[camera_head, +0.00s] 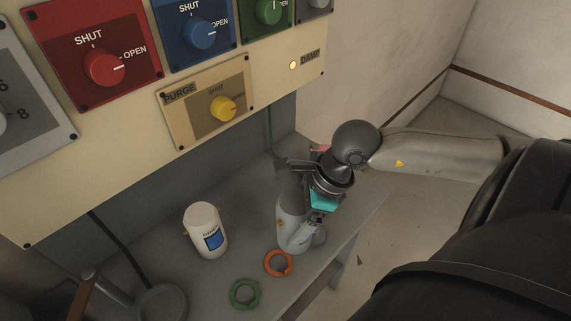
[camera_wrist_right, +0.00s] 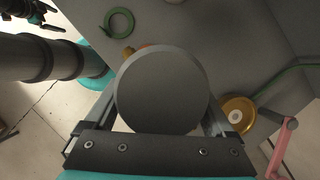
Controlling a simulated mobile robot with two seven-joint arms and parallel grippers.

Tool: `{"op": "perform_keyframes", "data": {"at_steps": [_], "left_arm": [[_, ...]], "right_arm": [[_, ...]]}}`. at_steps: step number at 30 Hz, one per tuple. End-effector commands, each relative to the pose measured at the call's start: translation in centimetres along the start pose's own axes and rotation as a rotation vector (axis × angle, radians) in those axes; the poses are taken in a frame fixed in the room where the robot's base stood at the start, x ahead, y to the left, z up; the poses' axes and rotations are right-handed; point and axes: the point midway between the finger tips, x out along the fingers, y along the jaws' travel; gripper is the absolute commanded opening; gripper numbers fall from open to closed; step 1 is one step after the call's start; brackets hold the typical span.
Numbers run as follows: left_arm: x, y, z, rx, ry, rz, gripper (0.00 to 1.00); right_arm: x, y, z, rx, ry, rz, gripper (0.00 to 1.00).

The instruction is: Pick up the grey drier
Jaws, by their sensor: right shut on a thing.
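The grey drier (camera_head: 291,225) is a grey canister standing at the right part of the grey bench. Its round grey top (camera_wrist_right: 162,90) fills the middle of the right wrist view. My right gripper (camera_head: 303,185) is at its upper part, with one finger on each side, shut on it. The gripper hides part of the canister. The canister looks upright, and I cannot tell whether its base is clear of the bench. A dark shape at the upper left of the right wrist view may be my left gripper (camera_wrist_right: 36,14); its jaws are too small to read.
A white canister with a blue label (camera_head: 205,230) stands to the left. An orange ring (camera_head: 279,263) and a green ring (camera_head: 244,294) lie in front. A hammer (camera_head: 88,288) is at lower left. The control panel (camera_head: 130,140) rises behind the bench.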

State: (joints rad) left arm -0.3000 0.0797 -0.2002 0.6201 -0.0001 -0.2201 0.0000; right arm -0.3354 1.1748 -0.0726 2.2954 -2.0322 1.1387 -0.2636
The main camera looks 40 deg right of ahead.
Motion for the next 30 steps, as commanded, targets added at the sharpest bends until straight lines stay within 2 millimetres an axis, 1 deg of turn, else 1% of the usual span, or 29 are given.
{"op": "perform_keyframes", "data": {"at_steps": [15, 22, 30], "left_arm": [[-1.3, 0.0, -0.1, 0.000, 0.000, 0.000, 1.00], [-1.7, -0.1, -0.2, 0.000, 0.000, 0.000, 1.00], [-1.9, -0.1, -0.2, 0.000, 0.000, 0.000, 1.00]], "right_arm": [[-1.0, 2.6, -2.2, 0.001, -0.003, 0.002, 0.00], [-1.3, 3.3, -2.9, 0.000, -0.003, 0.000, 0.00], [-1.4, 3.5, -3.2, -0.001, -0.003, -0.002, 0.00]]}}
